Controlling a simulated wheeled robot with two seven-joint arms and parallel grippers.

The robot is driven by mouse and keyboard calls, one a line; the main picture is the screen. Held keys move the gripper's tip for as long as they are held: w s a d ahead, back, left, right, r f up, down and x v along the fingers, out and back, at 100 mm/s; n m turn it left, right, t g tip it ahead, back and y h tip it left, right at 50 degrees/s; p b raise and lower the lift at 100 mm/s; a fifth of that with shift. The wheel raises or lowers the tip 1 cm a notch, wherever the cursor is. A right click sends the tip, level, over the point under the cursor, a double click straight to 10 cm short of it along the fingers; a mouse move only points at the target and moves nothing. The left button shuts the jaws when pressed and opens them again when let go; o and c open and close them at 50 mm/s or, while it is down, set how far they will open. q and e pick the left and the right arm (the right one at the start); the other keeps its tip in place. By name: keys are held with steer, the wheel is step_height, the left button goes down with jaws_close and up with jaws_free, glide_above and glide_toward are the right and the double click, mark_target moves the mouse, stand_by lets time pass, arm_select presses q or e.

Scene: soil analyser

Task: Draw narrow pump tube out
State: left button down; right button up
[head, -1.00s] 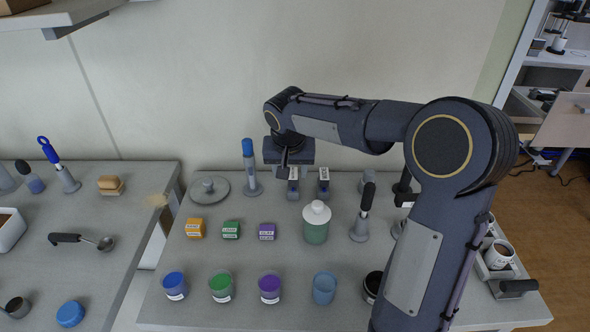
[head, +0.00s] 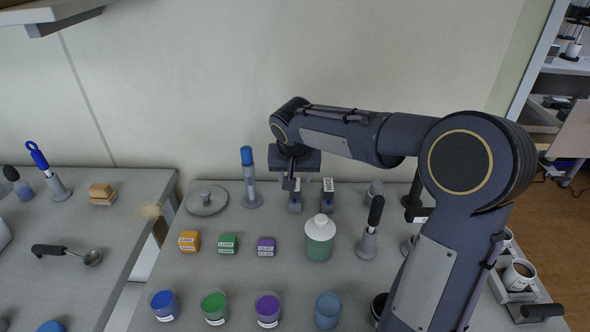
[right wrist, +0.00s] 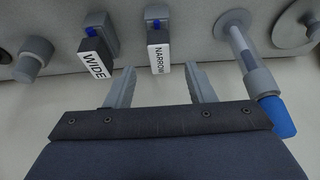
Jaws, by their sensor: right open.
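The narrow pump tube is the dark block with a white "NARROW" label (right wrist: 160,58) in the right wrist view. A blue part shows behind the label, in a grey holder at the back of the table. It also shows in the head view as a small block (head: 295,202), partly hidden by my gripper. The wide tube (right wrist: 95,62), labelled "WIDE", stands beside it and also shows in the head view (head: 327,188). My right gripper (right wrist: 161,86) is open and empty, pointing at the narrow tube, with one finger towards each side of it. My left gripper is out of view.
A blue-capped cylinder (head: 248,175) stands close to the left of the narrow tube. A white-lidded green bottle (head: 319,240) stands in front. A black-handled tool (head: 370,225) stands upright to the right. Small labelled cubes and coloured cups stand nearer the front.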

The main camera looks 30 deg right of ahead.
steer(key=x, duration=0.5)
steer(key=shift+f, duration=0.2)
jaws_close()
steer(key=c, duration=0.8)
jaws_free()
jaws_close()
steer(key=shift+r, duration=0.1)
steer(key=shift+r, duration=0.7)
steer(key=shift+r+p, duration=2.3)
steer(key=shift+r, duration=0.4)
